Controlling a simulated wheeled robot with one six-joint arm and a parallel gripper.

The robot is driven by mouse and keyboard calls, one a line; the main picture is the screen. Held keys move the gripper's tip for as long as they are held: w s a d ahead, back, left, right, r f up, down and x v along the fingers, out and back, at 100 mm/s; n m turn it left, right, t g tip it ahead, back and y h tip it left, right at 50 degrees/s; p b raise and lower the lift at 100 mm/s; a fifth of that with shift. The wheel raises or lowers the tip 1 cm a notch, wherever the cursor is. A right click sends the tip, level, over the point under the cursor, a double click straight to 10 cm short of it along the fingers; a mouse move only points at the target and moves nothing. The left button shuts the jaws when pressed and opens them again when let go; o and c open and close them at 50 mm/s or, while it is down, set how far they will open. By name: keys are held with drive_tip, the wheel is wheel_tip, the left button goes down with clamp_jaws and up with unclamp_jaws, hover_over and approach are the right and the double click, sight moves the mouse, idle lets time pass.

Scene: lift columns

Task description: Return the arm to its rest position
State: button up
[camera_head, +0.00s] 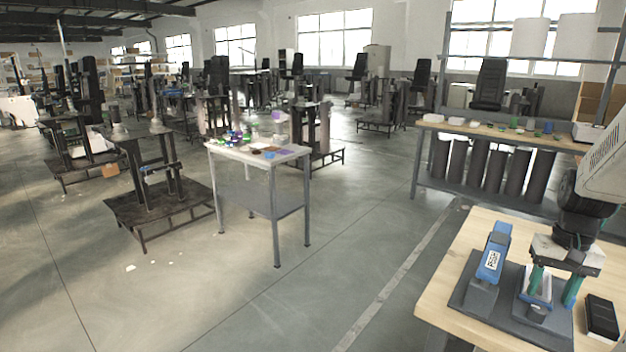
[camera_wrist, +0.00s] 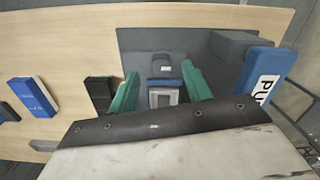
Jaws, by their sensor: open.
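My gripper (camera_head: 554,286) is at the right, low over the wooden table, with its green fingers pointing down. It also shows in the wrist view (camera_wrist: 161,84), with the fingers apart. A small grey-and-white block (camera_wrist: 163,98) in a dark fixture is between the fingers; I cannot tell whether they touch it. The fixture is on a dark grey plate (camera_head: 471,296), which also shows in the wrist view (camera_wrist: 140,42). The arm reaches in from the right edge.
A blue labelled block (camera_head: 493,254) stands left of my gripper on the plate. A black box (camera_head: 601,317) lies to the right. The wrist view shows a blue box (camera_wrist: 34,97) further left. A long bench (camera_head: 470,127) and a small white table (camera_head: 250,158) stand beyond open floor.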

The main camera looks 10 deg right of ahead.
drive_tip(key=s+a+r+n, duration=0.2)
drive_tip(key=s+a+r, duration=0.1)
drive_tip(key=a, duration=0.6)
drive_tip(key=s+a+r+n+t, duration=0.1)
drive_tip(key=s+a+r, duration=0.3)
drive_tip(key=a, duration=0.6)
drive_tip(key=s+a+r+n, duration=0.4)
drive_tip(key=a, duration=0.6)
drive_tip(key=shift+s+t, duration=0.25)
drive_tip(key=shift+t, duration=0.05)
drive_tip(key=shift+a, duration=0.1)
